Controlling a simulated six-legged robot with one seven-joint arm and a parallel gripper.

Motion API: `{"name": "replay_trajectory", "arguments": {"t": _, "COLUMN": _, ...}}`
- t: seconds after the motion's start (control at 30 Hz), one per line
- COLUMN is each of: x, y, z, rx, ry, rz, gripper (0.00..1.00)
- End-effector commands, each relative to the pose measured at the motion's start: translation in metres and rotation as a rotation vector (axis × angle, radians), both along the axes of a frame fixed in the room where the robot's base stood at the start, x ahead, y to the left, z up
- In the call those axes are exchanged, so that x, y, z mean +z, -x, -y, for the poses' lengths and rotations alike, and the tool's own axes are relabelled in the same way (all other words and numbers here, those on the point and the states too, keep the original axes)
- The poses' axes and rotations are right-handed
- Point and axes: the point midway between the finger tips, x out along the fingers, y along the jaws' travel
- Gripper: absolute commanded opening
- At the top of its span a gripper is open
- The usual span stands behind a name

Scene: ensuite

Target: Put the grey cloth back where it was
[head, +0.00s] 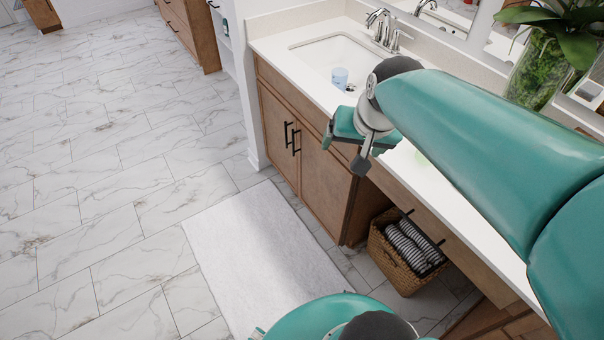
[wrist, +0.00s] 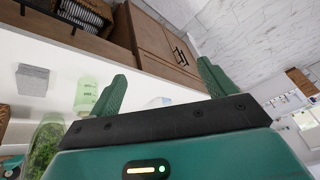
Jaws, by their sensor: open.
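A small grey square (wrist: 33,79), which looks like the folded grey cloth, lies on the white counter at the left of the wrist view. In the head view I cannot make it out; my arm covers that part of the counter. My gripper (wrist: 162,72) is open, with nothing between its fingers. It also shows in the head view (head: 345,145), at the front edge of the counter near the sink. The grey square is well off to the side of the fingers, beyond a pale green bottle (wrist: 87,95).
A glass vase with a plant (head: 540,75) stands farther right on the counter. A wicker basket (head: 388,262) with rolled striped towels sits below. A white mat (head: 245,250) lies on open floor.

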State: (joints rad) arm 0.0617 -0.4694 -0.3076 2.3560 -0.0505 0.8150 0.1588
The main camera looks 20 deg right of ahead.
Motion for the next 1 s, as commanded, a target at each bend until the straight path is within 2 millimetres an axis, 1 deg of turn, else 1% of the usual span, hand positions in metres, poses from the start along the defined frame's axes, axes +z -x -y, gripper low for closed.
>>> {"name": "replay_trajectory", "arguments": {"t": 0.03, "x": 0.008, "y": 0.008, "z": -0.034, "rx": 0.104, "ry": 0.025, "rz": 0.019, "gripper": 0.83}}
{"name": "replay_trajectory", "arguments": {"t": 0.1, "x": 0.013, "y": 0.020, "z": -0.070, "rx": 0.229, "ry": 0.067, "rz": 0.033, "gripper": 0.83}}
{"name": "replay_trajectory", "arguments": {"t": 0.2, "x": 0.016, "y": 0.037, "z": -0.107, "rx": 0.362, "ry": 0.122, "rz": 0.046, "gripper": 0.83}}
{"name": "replay_trajectory", "arguments": {"t": 0.3, "x": 0.016, "y": 0.049, "z": -0.126, "rx": 0.437, "ry": 0.159, "rz": 0.049, "gripper": 0.83}}
{"name": "replay_trajectory", "arguments": {"t": 0.4, "x": 0.015, "y": 0.053, "z": -0.132, "rx": 0.463, "ry": 0.173, "rz": 0.049, "gripper": 0.83}}
{"name": "replay_trajectory", "arguments": {"t": 1.0, "x": 0.015, "y": 0.052, "z": -0.132, "rx": 0.461, "ry": 0.172, "rz": 0.049, "gripper": 0.83}}
